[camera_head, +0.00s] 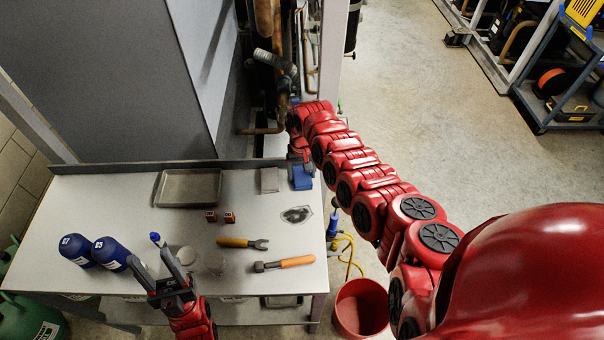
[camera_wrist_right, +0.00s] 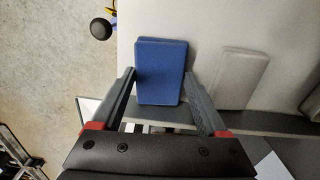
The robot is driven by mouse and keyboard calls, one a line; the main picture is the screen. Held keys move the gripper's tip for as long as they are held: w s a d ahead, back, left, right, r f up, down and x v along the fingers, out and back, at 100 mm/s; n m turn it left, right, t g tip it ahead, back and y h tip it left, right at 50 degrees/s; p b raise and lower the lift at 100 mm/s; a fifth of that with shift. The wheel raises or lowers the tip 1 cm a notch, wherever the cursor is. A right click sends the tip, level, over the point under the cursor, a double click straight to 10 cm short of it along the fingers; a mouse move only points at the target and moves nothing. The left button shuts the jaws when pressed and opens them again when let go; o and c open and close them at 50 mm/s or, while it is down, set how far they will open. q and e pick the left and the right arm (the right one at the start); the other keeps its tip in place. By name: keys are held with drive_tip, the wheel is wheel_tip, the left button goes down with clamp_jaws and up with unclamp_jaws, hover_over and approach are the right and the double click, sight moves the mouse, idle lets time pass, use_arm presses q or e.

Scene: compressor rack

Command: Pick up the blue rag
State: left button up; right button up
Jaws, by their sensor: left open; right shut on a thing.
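The blue rag (camera_head: 302,178) is a folded blue block at the back right corner of the grey table. It also shows in the right wrist view (camera_wrist_right: 160,70), between the two fingers. My right gripper (camera_wrist_right: 161,86) is shut on the blue rag. In the head view, my right arm reaches over the table's back right corner, and its wrist hides part of the gripper. My left gripper (camera_head: 153,259) is open and empty above the table's front left part.
A grey pad (camera_head: 268,180) lies left of the rag. The table (camera_head: 120,205) also holds a metal tray (camera_head: 188,188), blue canisters (camera_head: 112,254), a yellow-handled wrench (camera_head: 240,243) and an orange-handled tool (camera_head: 290,262). Copper pipes (camera_head: 265,20) stand behind. A red bucket (camera_head: 361,308) is on the floor.

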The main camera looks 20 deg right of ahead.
sight(301, 178)
drive_tip(key=shift+r+b, duration=0.7)
drive_tip(key=shift+r, duration=0.85)
drive_tip(key=shift+s+a, duration=0.35)
drive_tip(key=shift+s, duration=0.2)
drive_tip(key=s, duration=0.2)
drive_tip(key=s+a+b, duration=0.1)
drive_tip(key=s, duration=0.1)
drive_tip(key=shift+s+a+r, duration=0.1)
drive_tip(key=shift+a+r, duration=0.05)
drive_tip(key=shift+a, duration=0.05)
drive_tip(key=s+a, duration=0.1)
drive_tip(key=s, duration=0.1)
drive_tip(key=s+a+r+p, duration=0.1)
drive_tip(key=s, duration=0.2)
drive_tip(key=s+a+p, duration=0.1)
drive_tip(key=s, duration=0.2)
drive_tip(key=shift+r, duration=0.15)
drive_tip(key=shift+s+a, duration=0.2)
drive_tip(key=shift+s, duration=0.75)
